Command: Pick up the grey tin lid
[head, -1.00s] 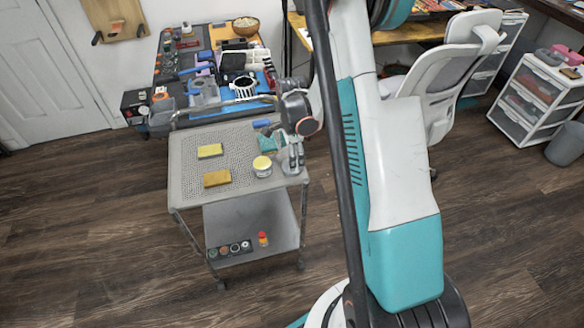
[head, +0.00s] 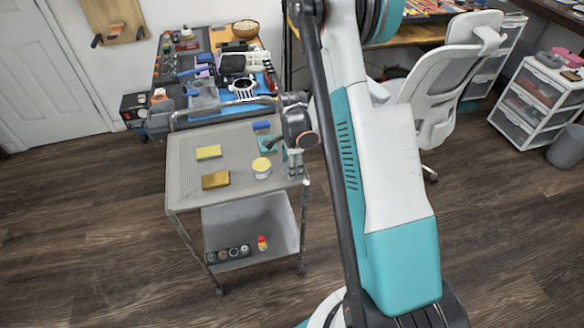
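I cannot make out a grey tin lid for certain; it may be hidden by my gripper or too small to tell. My gripper (head: 294,176) points down over the right edge of the grey cart top (head: 185,185). Its fingers look close together, but their tips are too small to show whether they hold anything. A round pale tin with a yellow top (head: 262,167) stands just left of the fingers, apart from them. A teal item (head: 267,144) lies behind, partly hidden by my wrist.
A yellow block (head: 208,152), a golden block (head: 215,180) and a blue block (head: 262,125) lie on the cart top. The lower shelf holds a small red-and-yellow bottle (head: 262,243) and several small round items. A cluttered bench (head: 200,45) stands behind.

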